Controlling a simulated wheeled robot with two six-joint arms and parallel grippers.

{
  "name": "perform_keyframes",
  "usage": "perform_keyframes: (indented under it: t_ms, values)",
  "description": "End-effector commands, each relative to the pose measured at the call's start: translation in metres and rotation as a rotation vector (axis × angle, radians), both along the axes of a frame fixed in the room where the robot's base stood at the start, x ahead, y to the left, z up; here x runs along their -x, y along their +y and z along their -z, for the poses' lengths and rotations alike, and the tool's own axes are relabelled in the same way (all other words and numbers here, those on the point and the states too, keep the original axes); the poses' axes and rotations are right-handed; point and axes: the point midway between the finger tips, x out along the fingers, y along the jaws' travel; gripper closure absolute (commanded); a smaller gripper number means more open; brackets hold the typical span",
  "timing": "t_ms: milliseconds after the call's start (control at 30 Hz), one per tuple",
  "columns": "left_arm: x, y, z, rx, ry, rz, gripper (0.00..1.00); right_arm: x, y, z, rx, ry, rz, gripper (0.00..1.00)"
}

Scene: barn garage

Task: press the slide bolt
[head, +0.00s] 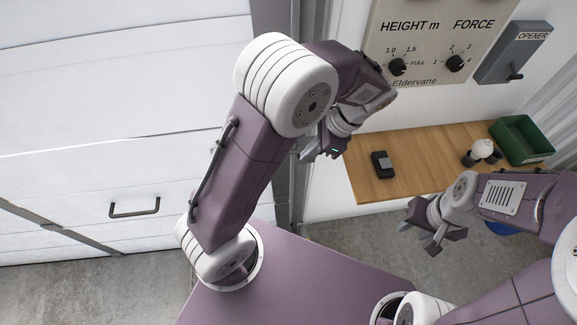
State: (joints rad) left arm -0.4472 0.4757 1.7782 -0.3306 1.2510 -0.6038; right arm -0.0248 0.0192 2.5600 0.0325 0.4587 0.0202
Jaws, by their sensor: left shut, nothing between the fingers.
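I cannot make out a slide bolt for certain; my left arm hides part of the white door's right edge and the strip beside it. My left gripper (318,152) is shut and empty, in front of the wall just right of the door's dark vertical frame. Whether it touches anything there is unclear. The white panelled door (90,125) fills the left side, with a dark bar handle (134,208) low on it. My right gripper (434,240) hangs low at the right, in front of the wooden shelf and apart from it; its finger gap is not clear.
A control panel (430,25) with two black knobs and a grey opener box (513,52) are on the wall. A wooden shelf (415,152) bears a dark remote-like object (382,164), small cups (477,156) and a green bin (521,140).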

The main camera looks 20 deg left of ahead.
Motion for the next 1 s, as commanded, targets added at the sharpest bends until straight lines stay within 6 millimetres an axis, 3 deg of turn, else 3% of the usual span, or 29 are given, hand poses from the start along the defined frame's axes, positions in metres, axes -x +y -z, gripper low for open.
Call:
perform_keyframes:
  t_ms: [367,467,867,1000]
  values:
    - [0.001,-0.001,0.002,0.001,-0.001,0.005,1.0,0.0,0.0,0.0,0.0,0.0,0.0,0.64]
    - [0.003,0.005,0.013,-0.001,0.0,0.004,1.0,0.0,0.0,0.001,0.0,0.0,0.0,0.64]
    - [0.017,0.04,0.089,0.0,0.002,0.002,1.0,0.0,0.0,0.005,0.0,0.0,0.0,0.64]
    - [0.025,0.061,0.083,0.002,-0.002,0.0,1.0,0.0,0.0,-0.002,0.0,0.0,0.0,0.64]
